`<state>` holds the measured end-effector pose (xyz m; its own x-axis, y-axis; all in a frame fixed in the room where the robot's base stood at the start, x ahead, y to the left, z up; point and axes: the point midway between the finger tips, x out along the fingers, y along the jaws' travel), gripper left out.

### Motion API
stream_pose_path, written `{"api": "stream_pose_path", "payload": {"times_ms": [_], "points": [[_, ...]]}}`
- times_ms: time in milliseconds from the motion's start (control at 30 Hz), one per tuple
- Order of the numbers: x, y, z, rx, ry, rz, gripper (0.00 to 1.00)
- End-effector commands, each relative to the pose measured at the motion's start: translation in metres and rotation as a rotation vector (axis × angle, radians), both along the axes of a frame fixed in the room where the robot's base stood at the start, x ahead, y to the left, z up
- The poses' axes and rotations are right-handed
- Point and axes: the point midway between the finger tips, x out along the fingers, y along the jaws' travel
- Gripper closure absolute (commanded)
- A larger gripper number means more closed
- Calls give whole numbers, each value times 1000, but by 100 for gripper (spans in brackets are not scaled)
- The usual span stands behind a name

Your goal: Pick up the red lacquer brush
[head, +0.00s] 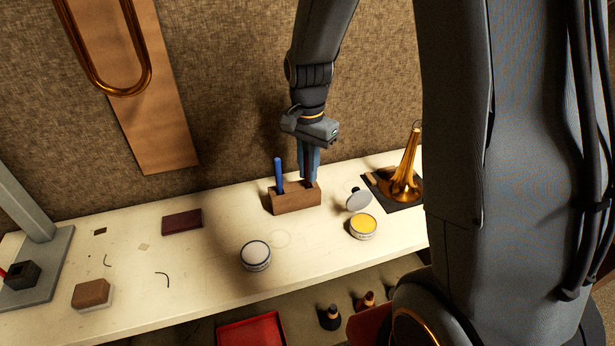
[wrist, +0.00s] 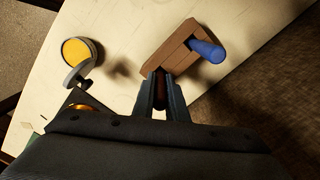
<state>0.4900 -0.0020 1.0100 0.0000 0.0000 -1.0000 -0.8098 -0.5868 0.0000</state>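My gripper (head: 309,172) points down over the right end of a wooden block holder (head: 296,203) on the bench. Its two fingers (wrist: 160,95) also show in the wrist view, apart, with a dark reddish handle (wrist: 159,86) between them at the end of the block (wrist: 170,49). This may be the red lacquer brush; most of it is hidden by the fingers. I cannot tell whether both fingers touch it. A blue handle (head: 279,174) stands in the left end of the block; it also shows in the wrist view (wrist: 207,50).
An open tin of yellow paste (head: 362,227) and its tilted lid (head: 358,201) stand right of the block. A pale tin (head: 256,256) is in front. A brass bell (head: 405,175) is at the right. A dark red pad (head: 182,222) lies at the left.

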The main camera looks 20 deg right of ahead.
Motion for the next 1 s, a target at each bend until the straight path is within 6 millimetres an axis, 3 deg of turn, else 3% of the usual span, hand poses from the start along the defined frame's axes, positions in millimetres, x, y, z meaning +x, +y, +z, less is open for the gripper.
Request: {"api": "stream_pose_path", "payload": {"times_ms": [367, 800, 1000], "points": [[1, 0, 9, 0, -3, 0, 100], [2, 0, 81, -1, -4, 0, 100], [1, 0, 99, 0, -1, 0, 100]]}}
